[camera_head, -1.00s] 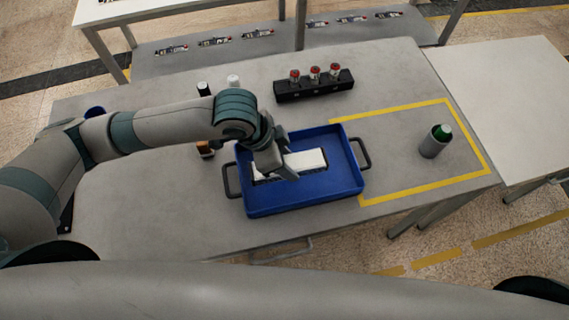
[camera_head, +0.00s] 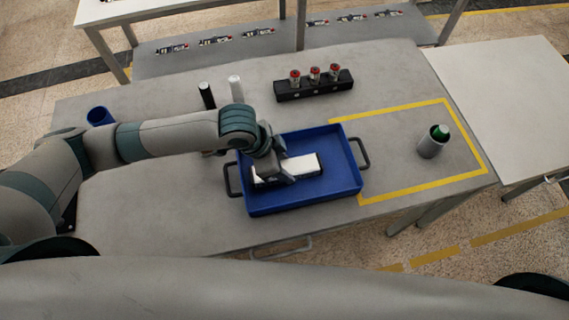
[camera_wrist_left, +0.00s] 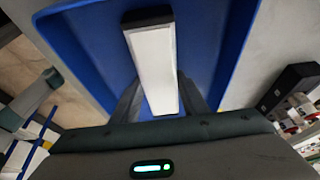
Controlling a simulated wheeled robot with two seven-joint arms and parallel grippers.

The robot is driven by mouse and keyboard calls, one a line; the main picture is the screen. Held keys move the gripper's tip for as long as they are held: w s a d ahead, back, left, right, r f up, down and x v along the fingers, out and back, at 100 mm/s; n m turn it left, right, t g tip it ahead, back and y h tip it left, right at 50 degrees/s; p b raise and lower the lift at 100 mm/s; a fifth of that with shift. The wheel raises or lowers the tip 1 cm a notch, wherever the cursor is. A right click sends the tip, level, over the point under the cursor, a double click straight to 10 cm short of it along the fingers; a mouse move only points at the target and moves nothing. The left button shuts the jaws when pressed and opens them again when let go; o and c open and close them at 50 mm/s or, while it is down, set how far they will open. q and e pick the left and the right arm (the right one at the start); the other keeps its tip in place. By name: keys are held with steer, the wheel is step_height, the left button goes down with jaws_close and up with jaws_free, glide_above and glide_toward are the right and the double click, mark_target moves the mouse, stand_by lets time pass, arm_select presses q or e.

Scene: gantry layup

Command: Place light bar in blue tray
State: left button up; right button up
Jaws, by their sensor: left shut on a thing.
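The light bar (camera_head: 304,166) is a white bar with dark ends. It lies lengthwise within the walls of the blue tray (camera_head: 312,201), low over or on its floor; I cannot tell if it touches. My left gripper (camera_head: 281,177) reaches down into the tray and is shut on the bar near its left part. In the left wrist view the white bar (camera_wrist_left: 155,62) runs away from between the two fingers, with the tray floor (camera_wrist_left: 101,45) around it. My right gripper is not in view.
Behind the tray stands a black holder (camera_head: 315,88) with three red-topped items. A grey cup (camera_head: 431,148) with a green top stands inside the yellow outline at right. A blue cup (camera_head: 99,116) and black (camera_head: 206,95) and white (camera_head: 236,88) cylinders stand at the back left.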

arm_select(q)
steer(key=shift+f, duration=0.1)
steer(key=o, duration=1.2)
steer(key=shift+b+v, duration=0.85)
steer(key=shift+v, duration=5.3)
